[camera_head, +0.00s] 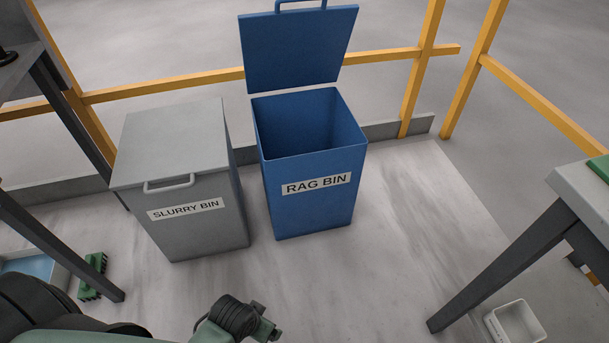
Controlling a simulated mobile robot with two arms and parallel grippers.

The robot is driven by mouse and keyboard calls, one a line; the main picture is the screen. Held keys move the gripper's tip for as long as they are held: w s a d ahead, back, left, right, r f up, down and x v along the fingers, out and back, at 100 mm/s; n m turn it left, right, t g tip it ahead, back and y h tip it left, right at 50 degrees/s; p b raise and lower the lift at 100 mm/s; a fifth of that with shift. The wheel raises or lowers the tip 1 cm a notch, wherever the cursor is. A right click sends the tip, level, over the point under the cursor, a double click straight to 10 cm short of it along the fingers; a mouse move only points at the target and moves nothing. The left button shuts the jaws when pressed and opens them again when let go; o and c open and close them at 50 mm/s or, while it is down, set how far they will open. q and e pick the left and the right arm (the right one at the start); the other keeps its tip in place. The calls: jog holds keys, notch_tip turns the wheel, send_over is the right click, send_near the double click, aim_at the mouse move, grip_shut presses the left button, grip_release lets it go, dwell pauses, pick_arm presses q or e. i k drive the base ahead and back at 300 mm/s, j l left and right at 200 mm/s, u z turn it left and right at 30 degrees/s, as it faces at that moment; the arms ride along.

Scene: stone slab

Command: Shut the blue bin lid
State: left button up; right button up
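The blue bin (317,200) labelled RAG BIN stands upright on the floor slab near the middle of the view. Its blue lid (297,50) is raised, standing up behind the open top, with a handle (300,4) at its upper edge. The inside I can see looks empty, though the bottom is hidden. A dark green part of one of my arms (236,318) shows at the bottom, well in front of the bin and apart from it.
A grey slurry bin (195,215) with its lid shut stands close at the left. Yellow rails (160,87) run behind. Tables flank both sides, the right one (585,195) nearer. A green brush (93,275) and white tub (515,322) lie low. Floor before the blue bin is clear.

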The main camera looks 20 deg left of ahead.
aim_at(287, 48)
jog(key=i+j+z, duration=0.2)
jog(key=j, duration=0.15)
jog(key=i+j+z, duration=0.15)
jog(key=j, duration=0.2)
jog(key=j+z, duration=0.2)
jog(key=j, duration=0.2)
